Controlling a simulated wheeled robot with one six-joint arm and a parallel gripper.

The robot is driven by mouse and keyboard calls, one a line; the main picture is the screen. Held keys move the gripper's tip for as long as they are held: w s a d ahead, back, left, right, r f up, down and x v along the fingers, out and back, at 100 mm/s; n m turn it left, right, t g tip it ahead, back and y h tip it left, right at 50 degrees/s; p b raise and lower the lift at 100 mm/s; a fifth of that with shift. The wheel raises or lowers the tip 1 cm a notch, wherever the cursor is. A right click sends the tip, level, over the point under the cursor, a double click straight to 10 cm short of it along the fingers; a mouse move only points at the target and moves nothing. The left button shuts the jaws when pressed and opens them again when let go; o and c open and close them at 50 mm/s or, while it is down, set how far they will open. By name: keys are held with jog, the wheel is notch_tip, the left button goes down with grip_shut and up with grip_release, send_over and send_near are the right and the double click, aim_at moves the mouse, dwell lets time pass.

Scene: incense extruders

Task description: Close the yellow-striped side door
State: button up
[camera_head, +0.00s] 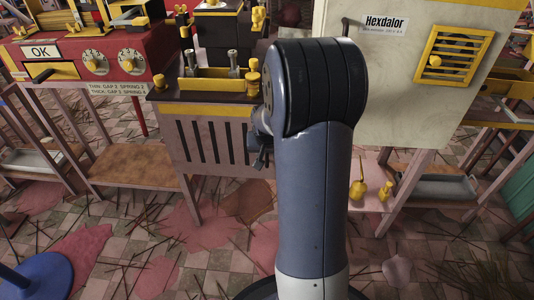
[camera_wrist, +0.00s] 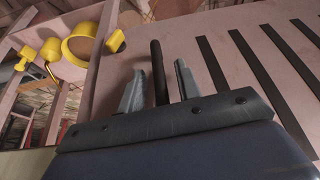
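The pinkish side door (camera_head: 205,146) with dark vertical slots hangs below a yellow stripe (camera_head: 205,109), left of my arm in the head view. Its slotted face (camera_wrist: 238,50) fills the right of the wrist view. I cannot tell how far it stands open. A dark upright bar (camera_wrist: 158,72), apparently its handle, stands between the fingertips of my gripper (camera_wrist: 160,68). My gripper is open, one finger on each side of the bar, with visible gaps. In the head view my gripper (camera_head: 261,152) is at the door's right edge, partly hidden by my arm.
A red machine with an OK label (camera_head: 95,60) stands at the left. A pale Hexdalor cabinet (camera_head: 385,90) is at the right, with yellow bottles (camera_head: 357,188) on a low shelf below. A blue round base (camera_head: 38,277) is at lower left. Sticks litter the tiled floor.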

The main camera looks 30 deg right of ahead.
jog(key=p+v, duration=0.4)
jog(key=v, duration=0.6)
jog(key=shift+s+r, duration=0.15)
jog(key=shift+r, duration=0.25)
jog(key=shift+f, duration=0.15)
jog(key=b+x, duration=0.2)
jog(key=x, duration=0.3)
jog(key=b+x, duration=0.2)
jog(key=x, duration=0.4)
jog(key=shift+a+f, duration=0.15)
jog(key=shift+a, duration=0.05)
jog(key=shift+s+a+r+b, duration=0.2)
jog(key=shift+s+a+b, duration=0.1)
jog(key=shift+s+a, duration=0.3)
jog(key=shift+s+a+r+b, duration=0.15)
jog(key=shift+s+a+b, duration=0.1)
jog(key=shift+s+a, duration=0.35)
jog(key=shift+d, duration=0.1)
